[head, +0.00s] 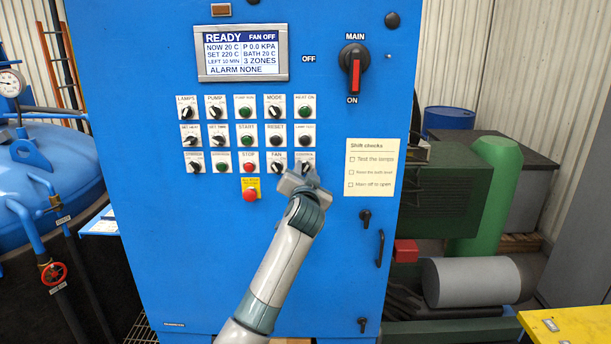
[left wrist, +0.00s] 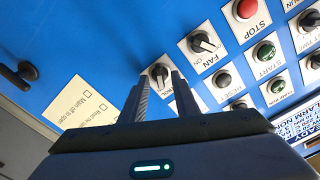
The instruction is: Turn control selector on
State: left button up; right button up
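The control selector (head: 306,167) is a black knob on a white plate at the right end of the lowest row of full-size controls on the blue cabinet. My left gripper (head: 302,175) is right in front of it and hides part of its plate. In the left wrist view the selector (left wrist: 159,72) shows between the fingertips of my left gripper (left wrist: 160,82). The fingers are apart, one on each side of the knob; I cannot tell whether they touch it. Its label is partly covered, and its setting is hard to read. My right gripper is not in view.
The FAN selector (head: 277,168) sits close to the left, beside the red STOP button (head: 249,168). A yellow-plated red button (head: 250,195) is below. The main switch (head: 354,72) is up right, with its handle down towards ON. The display (head: 241,53) reads READY, FAN OFF.

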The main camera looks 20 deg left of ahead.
pick_arm(q)
jog(key=shift+b+v, duration=0.4)
jog(key=shift+v, duration=0.4)
jog(key=b+v, duration=0.4)
jog(key=v, duration=1.1)
jog(key=shift+s+d+b, duration=0.15)
jog(key=shift+s+b, duration=0.2)
jog(key=shift+b, duration=0.05)
jog(key=shift+r, duration=0.1)
